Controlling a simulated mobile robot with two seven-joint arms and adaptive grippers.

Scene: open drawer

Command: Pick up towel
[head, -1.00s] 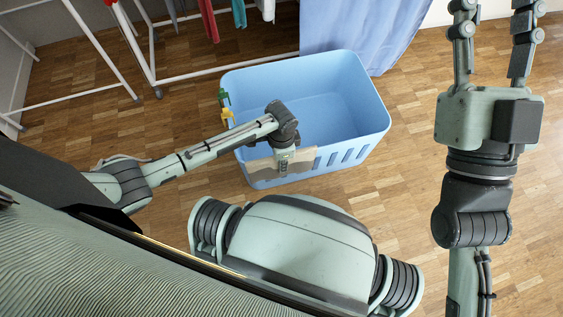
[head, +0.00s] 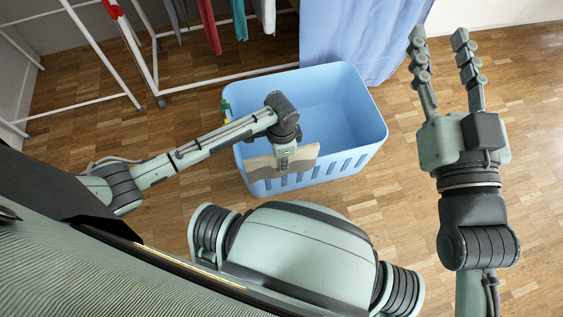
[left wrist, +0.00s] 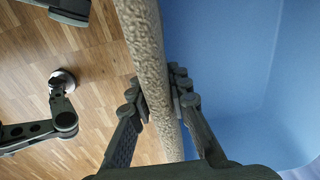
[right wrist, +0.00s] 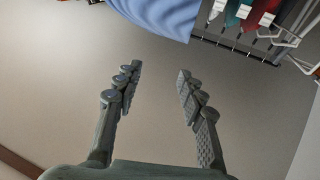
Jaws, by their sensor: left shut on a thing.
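The beige towel (head: 262,168) hangs at the near wall of the light blue basket (head: 340,90). My left gripper (head: 284,160) is above it, with its fingertips hidden from the head. In the left wrist view the towel (left wrist: 148,50) is a thick textured strip, pinched between the fingers of my left gripper (left wrist: 160,98). Whether the towel touches the basket wall is unclear. My right gripper (head: 438,38) is open and empty, to the right of the basket; its spread fingers also show in the right wrist view (right wrist: 158,88).
A white drying rack (head: 140,65) with hanging clothes (head: 210,25) stands behind, at the left. A blue cloth (head: 360,35) hangs behind the basket. Wooden floor (head: 540,110) is clear at the right.

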